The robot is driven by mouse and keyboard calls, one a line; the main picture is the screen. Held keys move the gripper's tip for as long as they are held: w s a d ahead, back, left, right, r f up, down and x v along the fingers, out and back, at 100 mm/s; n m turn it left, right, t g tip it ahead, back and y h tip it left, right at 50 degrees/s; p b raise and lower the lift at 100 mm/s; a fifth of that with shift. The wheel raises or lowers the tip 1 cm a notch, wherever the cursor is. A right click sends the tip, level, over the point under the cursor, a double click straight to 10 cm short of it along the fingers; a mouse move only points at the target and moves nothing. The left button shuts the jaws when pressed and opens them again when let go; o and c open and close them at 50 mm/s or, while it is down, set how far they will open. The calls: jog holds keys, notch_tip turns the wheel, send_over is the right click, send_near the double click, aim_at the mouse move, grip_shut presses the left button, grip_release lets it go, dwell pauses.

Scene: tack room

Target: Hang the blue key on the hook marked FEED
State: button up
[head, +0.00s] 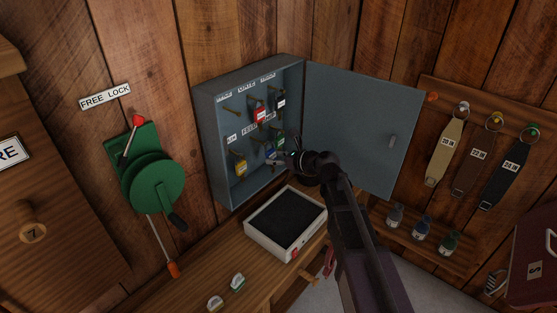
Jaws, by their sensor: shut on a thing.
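The blue key (269,151) is in the lower row of the open grey key cabinet (207,150), below the label that reads FEED (249,132). My gripper (279,158) reaches in from the right and is shut on the blue key. The FEED hook is partly covered by the key and too small to see clearly. I cannot tell whether the key's ring is around it. The green key (280,139) hangs just to the right, close to my gripper, and the yellow key (240,167) hangs to the left.
A red key (260,115) and a black key (280,102) hang in the upper row. The cabinet door (345,125) stands open on the right, behind my arm. A white tray with a dark lining (257,242) sits on the bench below.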

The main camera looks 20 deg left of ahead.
jog(key=shift+x, duration=0.9)
jog(key=shift+w+a+f+b, duration=0.15)
jog(key=shift+w+a+b, duration=0.25)
jog(key=shift+a, duration=0.25)
jog(key=o, duration=1.2)
